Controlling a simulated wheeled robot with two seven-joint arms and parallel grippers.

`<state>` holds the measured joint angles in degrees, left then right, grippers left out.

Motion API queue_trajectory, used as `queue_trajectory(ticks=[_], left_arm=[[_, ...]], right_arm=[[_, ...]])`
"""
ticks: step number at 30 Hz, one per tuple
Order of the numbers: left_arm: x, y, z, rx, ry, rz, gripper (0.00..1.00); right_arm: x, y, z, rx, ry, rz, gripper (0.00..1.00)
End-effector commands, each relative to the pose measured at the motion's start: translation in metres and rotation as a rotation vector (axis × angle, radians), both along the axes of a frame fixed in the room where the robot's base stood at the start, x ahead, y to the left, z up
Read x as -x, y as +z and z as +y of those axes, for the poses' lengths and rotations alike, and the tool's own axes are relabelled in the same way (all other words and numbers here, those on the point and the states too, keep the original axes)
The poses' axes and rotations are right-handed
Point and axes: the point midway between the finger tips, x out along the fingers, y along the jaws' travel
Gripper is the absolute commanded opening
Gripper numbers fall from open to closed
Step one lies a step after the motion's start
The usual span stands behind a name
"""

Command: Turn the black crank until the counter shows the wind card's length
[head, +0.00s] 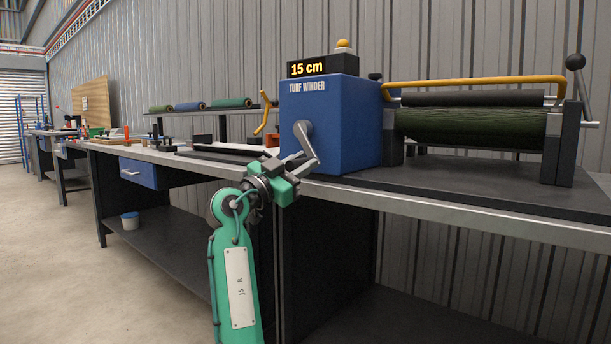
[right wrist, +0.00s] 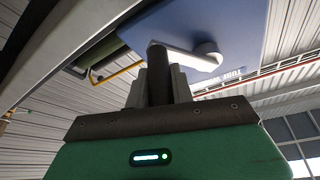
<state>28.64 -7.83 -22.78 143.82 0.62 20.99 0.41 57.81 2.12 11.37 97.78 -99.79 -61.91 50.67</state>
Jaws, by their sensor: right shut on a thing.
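The blue turf winder (head: 328,125) stands on the bench, and its counter (head: 307,69) reads 15 cm. The grey crank arm (head: 308,142) slopes down and right from its hub on the winder's front face; it also shows in the right wrist view (right wrist: 185,59). My right gripper (head: 290,172) is at the arm's lower end. In the right wrist view its fingers are shut on the black crank handle (right wrist: 159,78), which stands between them. A dark green turf roll (head: 465,126) lies on the winder's roller. I see no readable wind card. My left gripper is out of view.
A yellow bar (head: 475,83) and a black-knobbed lever (head: 575,62) are at the winder's right. The bench (head: 480,215) runs left with small items on it. Several coloured rolls (head: 188,106) lie on a rack behind.

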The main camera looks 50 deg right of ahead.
Motion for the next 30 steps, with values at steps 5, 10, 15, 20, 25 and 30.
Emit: queue_trajectory(ticks=[5, 10, 15, 20, 25, 30], left_arm=[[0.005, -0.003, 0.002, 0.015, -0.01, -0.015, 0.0], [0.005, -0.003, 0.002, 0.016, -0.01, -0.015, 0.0], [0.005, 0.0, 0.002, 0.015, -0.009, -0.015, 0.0], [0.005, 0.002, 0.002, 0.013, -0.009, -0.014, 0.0], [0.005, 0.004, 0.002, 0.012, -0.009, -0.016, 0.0], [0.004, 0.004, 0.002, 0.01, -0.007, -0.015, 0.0]], right_arm=[[-0.013, -0.01, 0.001, -0.012, -0.001, -0.164, 0.0], [-0.025, -0.013, 0.002, -0.024, -0.002, -0.311, 0.0], [-0.035, -0.014, 0.003, -0.025, 0.0, -0.334, 0.0], [-0.043, -0.015, 0.003, -0.027, 0.0, -0.332, 0.0], [-0.048, -0.016, 0.004, -0.026, 0.002, -0.332, 0.0], [-0.049, -0.016, 0.004, -0.025, 0.002, -0.333, 0.0]])
